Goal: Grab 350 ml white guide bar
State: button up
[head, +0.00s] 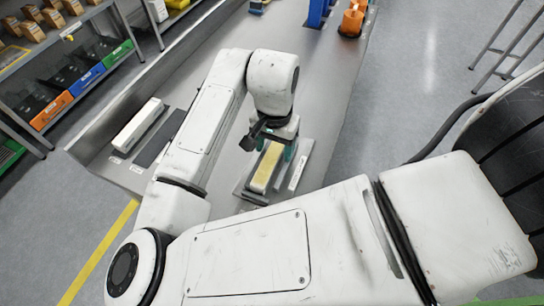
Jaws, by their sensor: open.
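My gripper (275,148) is open, with teal fingertips, at the middle of the metal table. It is over or around the far end of a bar with a pale yellow top (265,170); I cannot tell whether it touches. A slim white bar (299,166) lies just right of that one. Another white bar (139,124) lies at the table's left edge, well apart from my gripper. Small labels sit by the bars, but their print is too small to read, so I cannot tell which is the 350 ml one. My wrist hides part of the area.
A dark flat strip (160,138) lies right of the left white bar. Blue (318,12) and orange (352,20) parts stand at the table's far end. A shelf with bins (88,80) is at the left. The table (325,100) is bare right of my wrist.

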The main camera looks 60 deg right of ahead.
jog(key=shift+f, duration=0.15)
grip_shut()
dwell(0.5)
